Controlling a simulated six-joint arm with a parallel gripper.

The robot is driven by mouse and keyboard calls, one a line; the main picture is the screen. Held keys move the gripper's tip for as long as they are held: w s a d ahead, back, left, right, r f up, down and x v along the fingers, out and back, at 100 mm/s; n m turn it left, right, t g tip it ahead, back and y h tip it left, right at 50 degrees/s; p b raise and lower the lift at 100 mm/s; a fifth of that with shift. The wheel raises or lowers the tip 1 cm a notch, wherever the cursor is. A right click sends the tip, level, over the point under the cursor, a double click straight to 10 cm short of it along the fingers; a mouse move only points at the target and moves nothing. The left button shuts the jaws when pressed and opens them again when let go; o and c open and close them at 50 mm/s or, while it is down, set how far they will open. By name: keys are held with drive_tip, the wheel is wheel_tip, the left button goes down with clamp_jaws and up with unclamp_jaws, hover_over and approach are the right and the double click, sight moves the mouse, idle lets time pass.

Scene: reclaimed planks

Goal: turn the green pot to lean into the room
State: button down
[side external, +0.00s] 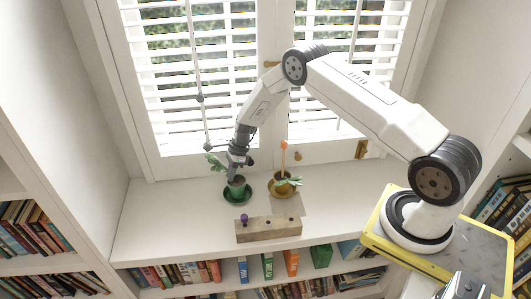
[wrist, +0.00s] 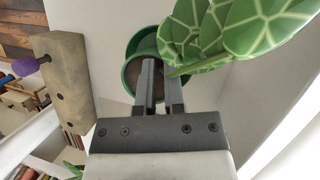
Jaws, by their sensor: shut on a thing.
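The green pot (side external: 238,188) stands upright on a dark green saucer (side external: 256,190) on the white window sill. Its leafy plant (side external: 214,163) leans to the left, towards the window side, in the side view. In the wrist view broad pale-veined leaves (wrist: 225,35) spread to the upper right, and the pot (wrist: 131,76) shows brown soil. My gripper (side external: 238,170) reaches down over the pot from above. In the wrist view my gripper (wrist: 160,72) is shut at the pot's rim; the exact contact is partly hidden by the fingers.
A second plant in an ochre pot (side external: 280,189) with an orange-topped stake (side external: 283,147) stands close to the right. A wooden block (side external: 268,230) with a purple knob (side external: 244,218) lies in front. Window blinds (side external: 195,80) rise behind. The sill is clear to the left.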

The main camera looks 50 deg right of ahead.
drive_tip(key=c, duration=0.7)
unclamp_jaws()
drive_tip(key=shift+o, duration=0.2)
drive_tip(key=shift+r, duration=0.15)
drive_tip(key=v, duration=0.7)
drive_tip(key=shift+d+r, duration=0.2)
drive_tip(key=shift+r, duration=0.05)
drive_tip(key=shift+r, duration=0.1)
